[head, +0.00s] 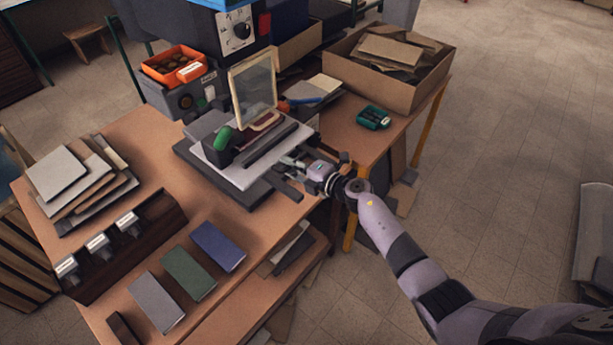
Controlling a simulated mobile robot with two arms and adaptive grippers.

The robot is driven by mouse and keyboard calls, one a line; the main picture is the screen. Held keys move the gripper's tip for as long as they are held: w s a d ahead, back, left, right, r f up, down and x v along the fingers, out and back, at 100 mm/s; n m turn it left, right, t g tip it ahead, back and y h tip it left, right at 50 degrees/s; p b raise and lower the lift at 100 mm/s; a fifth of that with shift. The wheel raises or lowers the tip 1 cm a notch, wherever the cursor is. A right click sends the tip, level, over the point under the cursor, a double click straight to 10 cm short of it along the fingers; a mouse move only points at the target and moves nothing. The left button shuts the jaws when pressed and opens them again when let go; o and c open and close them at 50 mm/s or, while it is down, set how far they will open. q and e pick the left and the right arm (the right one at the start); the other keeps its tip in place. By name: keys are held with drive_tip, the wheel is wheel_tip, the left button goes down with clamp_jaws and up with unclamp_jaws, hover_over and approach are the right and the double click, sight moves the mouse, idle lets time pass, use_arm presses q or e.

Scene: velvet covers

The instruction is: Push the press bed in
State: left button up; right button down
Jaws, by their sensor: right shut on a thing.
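The press bed (237,177) is a pale grey plate on a dark base, standing out in front of the press body (235,32) on the bench. A green-knobbed dark block, a dark bar and an upright framed pane (252,88) are on or just behind it. My right gripper (291,164) comes in from the right and is shut at the bed's right front edge, seemingly on its handle; the fingers partly hide the contact. My left gripper is not in view.
Blue, green and grey covers (188,273) lie on the front bench, beside a dark rack (125,245) and stacked boards (75,180). A cardboard box (388,68) and a teal device (373,117) are on the right side. An orange tray (172,66) stands left of the press.

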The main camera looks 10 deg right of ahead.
sight(277, 155)
drive_tip(key=x, duration=0.2)
drive_tip(key=r+b+x, duration=0.1)
drive_tip(key=x, duration=0.1)
drive_tip(key=shift+w+a, duration=0.25)
drive_tip(key=shift+w, duration=0.15)
drive_tip(key=c, duration=1.7)
unclamp_jaws()
drive_tip(key=shift+o, duration=0.2)
drive_tip(key=v, duration=1.2)
drive_tip(key=shift+s+f, duration=0.1)
drive_tip(key=shift+f, duration=0.05)
